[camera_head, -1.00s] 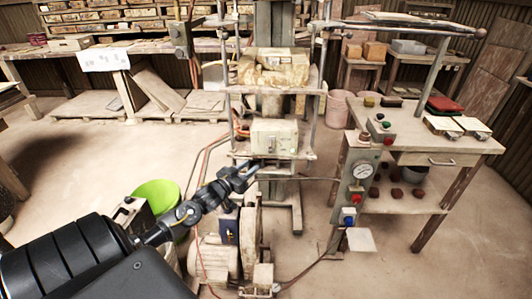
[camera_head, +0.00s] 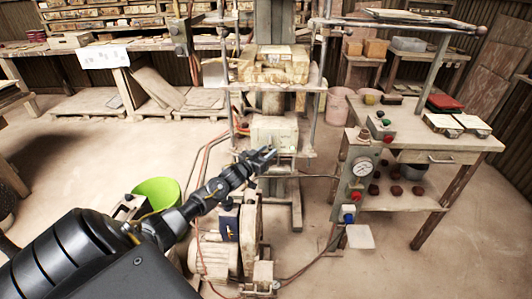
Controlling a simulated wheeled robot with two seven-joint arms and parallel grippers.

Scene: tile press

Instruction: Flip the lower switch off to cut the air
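A grey control panel (camera_head: 352,187) hangs at the left front of the right-hand workbench. My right gripper is not in view.
The press (camera_head: 273,134) stands in the centre with a pale block on its lower plate. A motor (camera_head: 212,254) and hoses lie below my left arm. A green bucket (camera_head: 158,190) is at left. The workbench (camera_head: 455,148) is at right.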

